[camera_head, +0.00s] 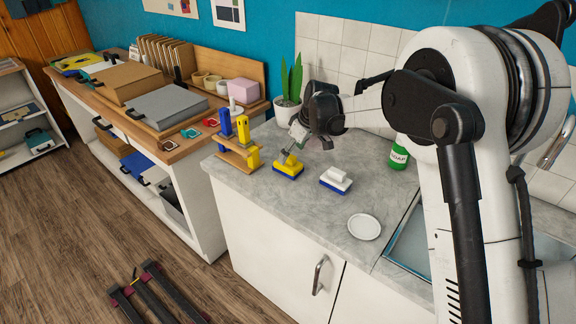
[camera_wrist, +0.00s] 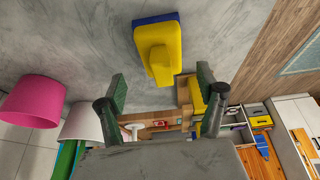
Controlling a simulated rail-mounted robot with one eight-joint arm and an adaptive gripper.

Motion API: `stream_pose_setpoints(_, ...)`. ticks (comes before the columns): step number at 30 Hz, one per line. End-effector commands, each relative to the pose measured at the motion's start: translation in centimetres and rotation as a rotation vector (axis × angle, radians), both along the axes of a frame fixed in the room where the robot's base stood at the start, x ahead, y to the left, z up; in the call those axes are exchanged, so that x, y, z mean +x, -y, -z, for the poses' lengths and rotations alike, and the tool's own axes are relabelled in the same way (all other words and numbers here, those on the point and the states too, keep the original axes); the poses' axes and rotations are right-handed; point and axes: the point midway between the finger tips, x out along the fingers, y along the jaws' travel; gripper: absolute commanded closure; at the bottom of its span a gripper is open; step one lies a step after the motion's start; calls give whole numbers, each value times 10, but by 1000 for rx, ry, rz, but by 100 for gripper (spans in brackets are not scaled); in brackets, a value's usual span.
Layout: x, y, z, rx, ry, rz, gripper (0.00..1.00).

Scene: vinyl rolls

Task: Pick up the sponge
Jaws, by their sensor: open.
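A yellow sponge with a raised yellow grip and a blue base (camera_head: 288,167) lies on the grey counter (camera_head: 300,208). It also shows at the top middle of the wrist view (camera_wrist: 157,50). A second sponge, white with a blue base (camera_head: 336,181), lies to its right on the counter. My gripper (camera_head: 294,150) is above and close to the yellow sponge in the head view. In the wrist view my gripper (camera_wrist: 162,84) has its two green-padded fingers spread wide, with nothing between them. The yellow sponge appears beyond the fingertips, apart from them.
A wooden stand (camera_head: 233,160) with blue and yellow items is left of the yellow sponge. A potted plant (camera_head: 290,85) stands behind my gripper. A green soap bottle (camera_head: 398,154), a white plate (camera_head: 364,227) and a sink (camera_head: 408,245) are to the right. The counter's front is clear.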

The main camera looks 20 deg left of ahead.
Motion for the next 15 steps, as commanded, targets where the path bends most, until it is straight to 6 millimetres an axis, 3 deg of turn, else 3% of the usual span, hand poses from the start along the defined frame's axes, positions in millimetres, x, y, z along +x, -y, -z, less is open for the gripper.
stream_pose_setpoints(8, 1, -6, 14, 0, 0, 0, 30)
stream_pose_setpoints(15, 2, -18, 40, 0, 0, 0, 30)
